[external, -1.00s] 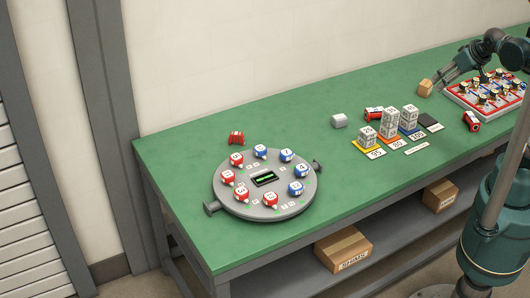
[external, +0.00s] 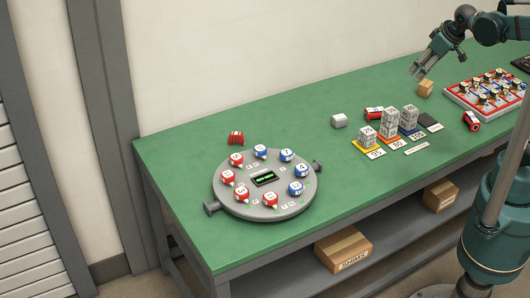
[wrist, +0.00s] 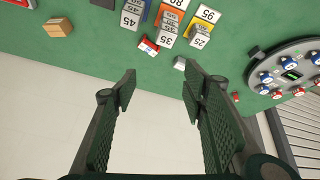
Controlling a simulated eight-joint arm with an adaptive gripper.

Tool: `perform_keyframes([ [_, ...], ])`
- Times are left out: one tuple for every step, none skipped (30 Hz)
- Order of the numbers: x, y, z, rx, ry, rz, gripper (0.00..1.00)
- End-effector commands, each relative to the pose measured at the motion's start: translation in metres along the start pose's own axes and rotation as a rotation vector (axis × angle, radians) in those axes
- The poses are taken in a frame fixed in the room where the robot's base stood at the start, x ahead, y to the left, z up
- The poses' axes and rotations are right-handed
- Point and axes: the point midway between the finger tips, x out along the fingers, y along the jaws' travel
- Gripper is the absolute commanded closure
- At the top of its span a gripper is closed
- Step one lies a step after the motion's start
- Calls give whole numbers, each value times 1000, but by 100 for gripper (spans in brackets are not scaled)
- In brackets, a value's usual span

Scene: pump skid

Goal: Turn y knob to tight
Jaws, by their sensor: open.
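A red-and-white panel (external: 457,98) with several small dark-topped knobs (external: 496,88) lies at the right of the green bench. A round grey plate (external: 264,211) with several red and blue marked knobs (external: 287,155) and a small green-lit display (external: 265,178) lies at the left; it also shows in the wrist view (wrist: 262,52). I cannot read which knob is y in either group. My gripper (external: 420,72) is open and empty, in the air up and left of the panel. In the wrist view its two fingers (wrist: 158,85) are apart with nothing between.
Stacks of grey weights (external: 390,123) stand on coloured, numbered mats mid-bench. A cardboard box (external: 426,88) stands below my gripper. Red cylinders (external: 472,121) and a grey block (external: 339,120) lie nearby. The green bench between stacks and round plate is mostly clear.

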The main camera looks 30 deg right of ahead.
Motion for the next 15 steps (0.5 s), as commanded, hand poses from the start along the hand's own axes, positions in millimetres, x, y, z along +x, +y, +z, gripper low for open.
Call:
perform_keyframes([
  [2, -5, -10, -27, -9, -8, 57],
  [3, -8, -14, -43, -14, -13, 57],
  [5, -12, -20, -65, -20, -19, 57],
  [6, -15, -25, -81, -25, -24, 57],
  [8, -18, -29, -96, -30, -28, 57],
  [10, -22, -34, -118, -37, -34, 57],
  [12, -25, -39, -134, -42, -39, 57],
  [13, -28, -44, -150, -46, -44, 57],
  [15, -32, -49, -171, -52, -50, 57],
  [17, -36, -54, -188, -57, -54, 57],
  [19, -40, -57, -203, -62, -59, 57],
  [22, -44, -63, -225, -68, -65, 57],
  [24, -48, -67, -241, -73, -70, 57],
  [26, -52, -71, -257, -77, -75, 57],
  [28, -57, -76, -279, -84, -81, 57],
])
